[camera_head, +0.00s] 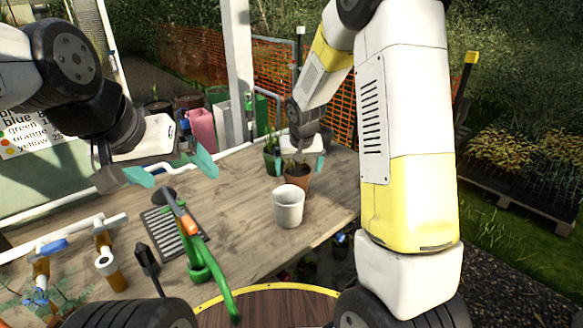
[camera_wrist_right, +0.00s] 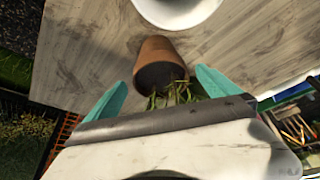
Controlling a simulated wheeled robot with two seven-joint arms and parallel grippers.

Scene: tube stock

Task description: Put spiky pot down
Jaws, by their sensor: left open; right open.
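My left gripper (camera_head: 173,170) is open and empty above the table's left part.
A pale empty pot (camera_head: 289,208) stands right in front of the terracotta pot. A dark green pot (camera_head: 271,160) stands just behind it. The table's middle is clear.

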